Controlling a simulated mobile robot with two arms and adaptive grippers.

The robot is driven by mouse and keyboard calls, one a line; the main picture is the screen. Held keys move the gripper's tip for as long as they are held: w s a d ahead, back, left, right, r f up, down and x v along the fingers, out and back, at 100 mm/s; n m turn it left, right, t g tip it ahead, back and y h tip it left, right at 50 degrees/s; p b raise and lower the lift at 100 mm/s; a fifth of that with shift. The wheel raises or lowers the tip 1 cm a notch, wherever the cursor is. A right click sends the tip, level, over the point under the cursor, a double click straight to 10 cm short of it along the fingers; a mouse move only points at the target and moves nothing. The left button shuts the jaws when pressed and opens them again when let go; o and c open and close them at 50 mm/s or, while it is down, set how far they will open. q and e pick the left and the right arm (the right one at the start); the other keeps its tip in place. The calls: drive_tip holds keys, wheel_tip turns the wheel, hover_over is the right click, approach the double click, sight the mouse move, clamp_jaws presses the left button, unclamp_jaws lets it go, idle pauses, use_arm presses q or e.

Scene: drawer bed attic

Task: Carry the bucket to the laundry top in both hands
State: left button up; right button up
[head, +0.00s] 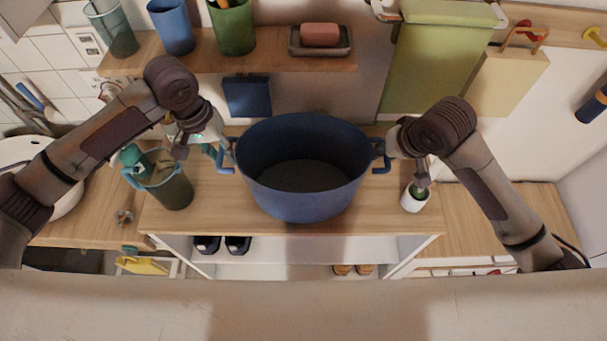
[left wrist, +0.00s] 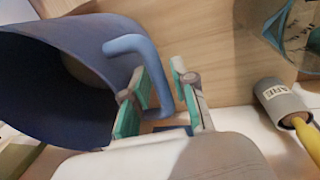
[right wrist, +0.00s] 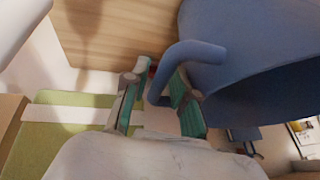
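The blue bucket (head: 303,170) stands upright and empty over a wooden top (head: 245,215), with a loop handle on each side. My left gripper (head: 222,152) is at its left handle. In the left wrist view the two green fingers (left wrist: 157,92) stand apart on either side of the blue handle (left wrist: 160,70). My right gripper (head: 385,152) is at the right handle. In the right wrist view its fingers (right wrist: 158,95) are also apart, with the handle (right wrist: 180,58) between them. I cannot tell which surface is the laundry top.
A dark bin (head: 163,185) with teal things stands left of the bucket. A shelf (head: 270,58) with cups and a soap dish (head: 320,42) runs behind. Shoes (head: 222,245) sit below the top.

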use_arm(q)
clamp_jaws()
use_arm(e)
clamp_jaws()
use_arm(q)
drive_tip(key=shift+w, duration=0.1)
